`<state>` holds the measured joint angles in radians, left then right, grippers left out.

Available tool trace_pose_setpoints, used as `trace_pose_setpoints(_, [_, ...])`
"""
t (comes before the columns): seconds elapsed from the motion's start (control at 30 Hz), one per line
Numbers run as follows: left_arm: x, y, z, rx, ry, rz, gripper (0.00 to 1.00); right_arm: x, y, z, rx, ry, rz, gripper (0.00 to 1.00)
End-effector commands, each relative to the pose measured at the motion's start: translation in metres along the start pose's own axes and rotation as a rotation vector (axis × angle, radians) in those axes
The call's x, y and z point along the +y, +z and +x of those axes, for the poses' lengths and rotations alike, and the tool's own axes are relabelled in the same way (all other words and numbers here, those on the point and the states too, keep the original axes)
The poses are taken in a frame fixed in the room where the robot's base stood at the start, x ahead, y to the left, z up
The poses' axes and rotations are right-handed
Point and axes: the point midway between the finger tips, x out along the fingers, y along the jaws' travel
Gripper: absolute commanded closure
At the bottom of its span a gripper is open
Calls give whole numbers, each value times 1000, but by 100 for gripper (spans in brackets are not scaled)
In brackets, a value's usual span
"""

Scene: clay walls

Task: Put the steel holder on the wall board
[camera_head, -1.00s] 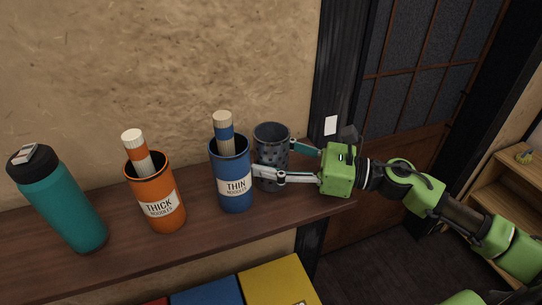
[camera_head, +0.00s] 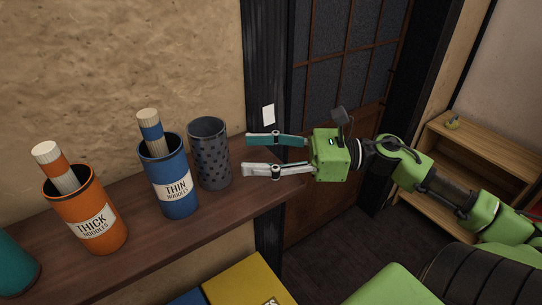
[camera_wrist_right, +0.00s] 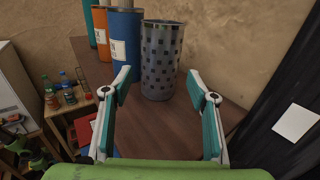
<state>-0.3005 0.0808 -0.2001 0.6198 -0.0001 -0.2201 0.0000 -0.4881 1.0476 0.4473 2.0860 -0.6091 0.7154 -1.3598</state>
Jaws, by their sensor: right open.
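The steel holder (camera_head: 212,158), a grey perforated cylinder with an open top, stands upright on the wall board (camera_head: 145,250), a dark wooden shelf. It is at the right end of the row of cups and looks empty. My left gripper is not in view.
A blue THIN noodles cup (camera_head: 175,185) stands close left of the holder. An orange THICK noodles cup (camera_head: 88,220) and a teal bottle (camera_head: 15,265) are farther left. A dark post (camera_head: 268,60) and door rise beyond the board's right end. A low wooden shelf (camera_head: 470,150) is at right.

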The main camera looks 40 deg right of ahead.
Motion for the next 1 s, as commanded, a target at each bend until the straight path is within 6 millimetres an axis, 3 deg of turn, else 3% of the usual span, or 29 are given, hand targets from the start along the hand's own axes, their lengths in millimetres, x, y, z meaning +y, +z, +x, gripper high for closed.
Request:
trace_pose_setpoints(0.2, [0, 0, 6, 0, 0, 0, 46, -1, -1, -21, -1, -2, 2, 47])
trace_pose_setpoints(0.53, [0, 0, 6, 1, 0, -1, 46, -1, 0, -26, -1, -4, 3, 47])
trace_pose_setpoints(0.67, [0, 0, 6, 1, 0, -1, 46, -27, -13, -37, -34, -82, 111, 47])
trace_pose_setpoints(0.77, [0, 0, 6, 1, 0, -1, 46, -72, -44, -60, -105, -228, 328, 47])
trace_pose_setpoints(0.87, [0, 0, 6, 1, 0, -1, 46, -120, -100, -94, -202, -408, 612, 47])
trace_pose_setpoints(0.97, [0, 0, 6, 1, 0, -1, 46, -153, -175, -131, -309, -589, 907, 47])
trace_pose_setpoints(1.0, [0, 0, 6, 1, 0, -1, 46, -160, -209, -146, -353, -661, 1026, 47])
